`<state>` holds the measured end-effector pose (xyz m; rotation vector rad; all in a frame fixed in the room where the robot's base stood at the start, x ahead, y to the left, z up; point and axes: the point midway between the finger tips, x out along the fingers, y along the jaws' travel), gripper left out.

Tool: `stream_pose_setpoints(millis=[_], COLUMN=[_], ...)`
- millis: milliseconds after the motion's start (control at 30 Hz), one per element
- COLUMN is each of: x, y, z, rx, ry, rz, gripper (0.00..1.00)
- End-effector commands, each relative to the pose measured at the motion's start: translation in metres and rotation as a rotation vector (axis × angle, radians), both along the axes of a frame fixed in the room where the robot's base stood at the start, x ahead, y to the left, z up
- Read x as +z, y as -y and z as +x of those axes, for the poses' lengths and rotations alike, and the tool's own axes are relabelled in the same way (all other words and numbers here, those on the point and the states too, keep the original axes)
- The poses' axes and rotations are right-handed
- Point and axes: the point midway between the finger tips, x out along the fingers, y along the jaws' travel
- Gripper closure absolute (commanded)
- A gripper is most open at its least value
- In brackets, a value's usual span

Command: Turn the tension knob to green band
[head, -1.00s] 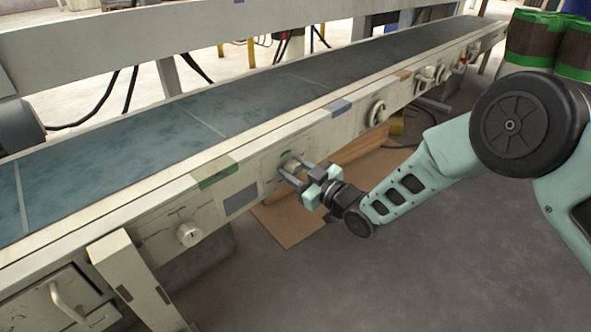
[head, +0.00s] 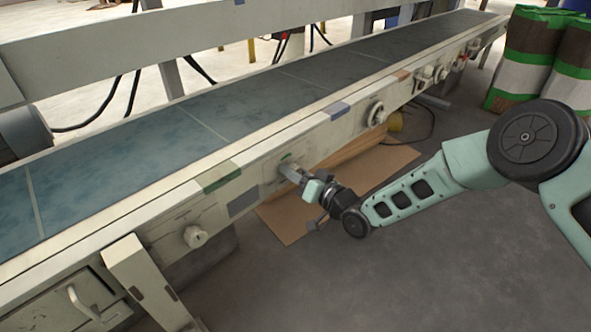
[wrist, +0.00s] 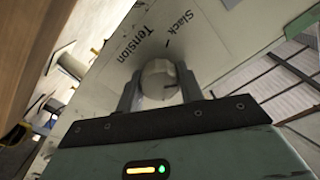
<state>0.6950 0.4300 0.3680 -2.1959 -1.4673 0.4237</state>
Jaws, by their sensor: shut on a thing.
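The tension knob (wrist: 158,80) is a round pale knob on a cream panel lettered "Slack – Tension" in the wrist view. A dark notch shows at its upper right. My gripper (wrist: 160,90) has one finger on each side and is shut on it. In the head view my gripper (head: 291,172) reaches the conveyor's side panel and mostly hides the knob. A small green mark (head: 286,157) shows on the panel just above it. I cannot tell whether the knob's notch points to a green band.
The long conveyor (head: 225,180) crosses the view. Another knob (head: 195,236) is on the frame to the left, and a handwheel (head: 376,113) to the right. A cardboard sheet (head: 285,222) lies below. Striped bags (head: 524,75) stand at right. The front floor is clear.

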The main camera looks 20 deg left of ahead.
Motion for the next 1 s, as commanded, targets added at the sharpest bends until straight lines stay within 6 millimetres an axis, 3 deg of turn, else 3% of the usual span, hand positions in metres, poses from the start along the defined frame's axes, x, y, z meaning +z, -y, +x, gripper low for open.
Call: stream_pose_setpoints(millis=[700,1000], x=[-0.0035,-0.003], y=[0.0012,0.0008], z=[-0.0008,-0.0011], rx=[0.0,0.001], ry=[-0.626,-0.819], rz=[0.255,0.335], gripper=[0.86,0.86])
